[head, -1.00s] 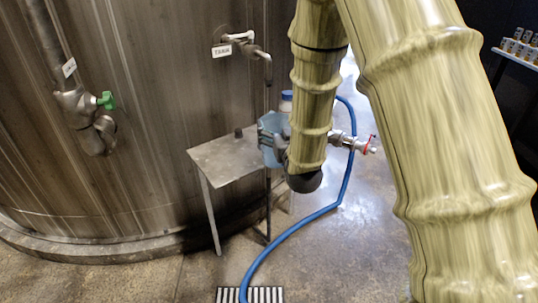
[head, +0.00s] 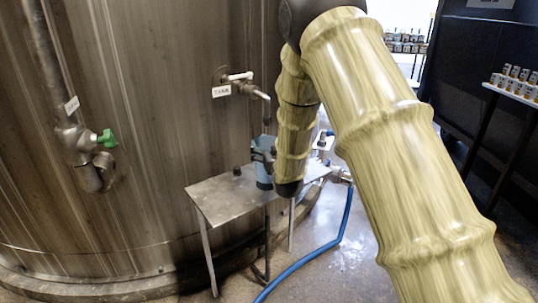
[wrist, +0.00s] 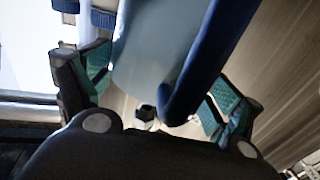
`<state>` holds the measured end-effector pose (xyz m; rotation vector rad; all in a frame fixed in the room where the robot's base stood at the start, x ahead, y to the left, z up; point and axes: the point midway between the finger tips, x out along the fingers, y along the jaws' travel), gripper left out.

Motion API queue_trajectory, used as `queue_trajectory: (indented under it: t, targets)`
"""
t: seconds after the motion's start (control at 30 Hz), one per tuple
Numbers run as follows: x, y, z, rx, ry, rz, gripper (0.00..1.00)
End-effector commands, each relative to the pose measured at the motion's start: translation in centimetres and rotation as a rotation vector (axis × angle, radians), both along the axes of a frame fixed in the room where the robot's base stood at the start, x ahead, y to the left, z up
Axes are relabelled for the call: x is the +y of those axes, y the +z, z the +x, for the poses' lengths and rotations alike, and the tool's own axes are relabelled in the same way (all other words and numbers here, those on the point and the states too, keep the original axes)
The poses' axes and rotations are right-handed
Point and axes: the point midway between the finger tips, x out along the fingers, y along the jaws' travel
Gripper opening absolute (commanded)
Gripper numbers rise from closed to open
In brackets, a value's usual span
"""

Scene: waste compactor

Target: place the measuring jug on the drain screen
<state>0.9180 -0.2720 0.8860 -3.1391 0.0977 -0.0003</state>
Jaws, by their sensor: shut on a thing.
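The measuring jug (head: 263,165) is light blue and looks upright in the head view, at the small metal table under the spout of the tank tap. I cannot tell whether its base touches the table. My gripper (head: 272,157) is shut on the jug, and my arm hides its right side. In the wrist view the jug's pale body (wrist: 150,45) and dark blue handle (wrist: 207,55) lie between the two fingers of my gripper (wrist: 158,88). No drain screen can be made out for certain in the current views.
The metal table (head: 225,205) has a dark knob (head: 237,170) on top. The tap (head: 240,82) juts from the large tank (head: 150,190) above it. A blue hose (head: 318,252) runs over the floor. A green-handled valve (head: 105,139) is at left.

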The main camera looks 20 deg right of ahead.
Motion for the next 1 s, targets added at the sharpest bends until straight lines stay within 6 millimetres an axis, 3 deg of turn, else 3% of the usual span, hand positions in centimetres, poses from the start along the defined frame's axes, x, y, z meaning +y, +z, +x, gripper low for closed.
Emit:
queue_trajectory:
  t: [0.23,0.5,0.93,0.97,1.0]
  targets:
    - [-0.2,-0.2,1.4,0.000,0.000,0.000,0.53]
    - [-0.2,-3.5,1.2,0.000,0.000,0.000,0.53]
    - [-0.2,-4.1,1.2,0.000,0.000,0.000,0.53]
    - [-0.2,-4.0,1.2,0.000,0.000,0.000,0.97]
    - [-0.2,-4.0,1.2,0.000,0.000,0.000,1.00]
